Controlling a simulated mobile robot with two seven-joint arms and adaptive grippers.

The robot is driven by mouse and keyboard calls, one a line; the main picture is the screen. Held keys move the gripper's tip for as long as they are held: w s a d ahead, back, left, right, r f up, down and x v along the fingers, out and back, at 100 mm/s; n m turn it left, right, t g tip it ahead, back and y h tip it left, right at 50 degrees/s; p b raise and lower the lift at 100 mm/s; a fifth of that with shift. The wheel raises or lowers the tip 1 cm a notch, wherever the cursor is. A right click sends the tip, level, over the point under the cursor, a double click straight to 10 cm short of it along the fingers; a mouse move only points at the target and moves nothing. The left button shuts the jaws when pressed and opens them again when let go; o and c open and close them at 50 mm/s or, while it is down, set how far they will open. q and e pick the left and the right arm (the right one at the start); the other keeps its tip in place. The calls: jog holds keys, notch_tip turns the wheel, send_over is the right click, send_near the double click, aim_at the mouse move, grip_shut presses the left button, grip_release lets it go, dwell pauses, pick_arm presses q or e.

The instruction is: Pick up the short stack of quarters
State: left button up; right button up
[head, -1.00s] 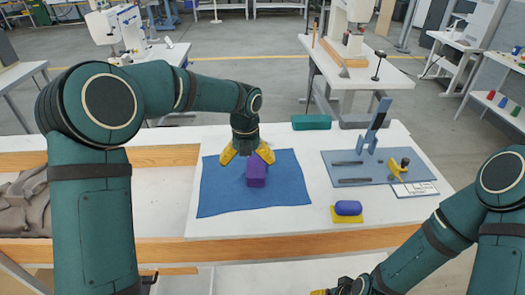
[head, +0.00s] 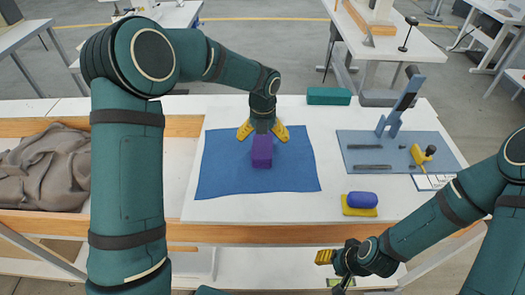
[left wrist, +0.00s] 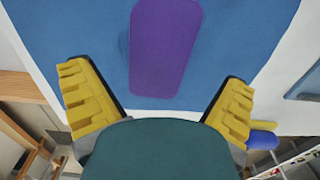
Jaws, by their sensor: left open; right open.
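A purple block-like piece (head: 262,151) lies on a blue cloth (head: 220,165) on the white table. It may be the short stack of quarters, but I cannot make out separate layers. My left gripper (head: 263,133) is open above its far end, with yellow fingers spread to either side. In the left wrist view the purple piece (left wrist: 165,45) lies ahead, between the lines of the open fingers, and nothing is held. My right gripper (head: 332,258) is open and empty, low in front of the table's near edge, partly hidden by its own wrist.
A blue rounded piece (head: 362,198) rests on a yellow pad (head: 359,211) at the right. Beyond it is a blue-grey board (head: 400,150) with an upright lever press (head: 395,115). A green box (head: 328,96) stands at the back. Grey fabric (head: 45,165) lies at the left.

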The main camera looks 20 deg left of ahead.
aim_at(263, 144)
pick_arm(q)
jog(key=f, duration=0.2)
jog(key=f+b, duration=0.1)
jog(key=f, duration=0.2)
jog(key=shift+w+a+f+b, duration=0.1)
jog(key=shift+w+f+b, duration=0.15)
jog(key=shift+f+b, duration=0.05)
jog(key=c, duration=1.3)
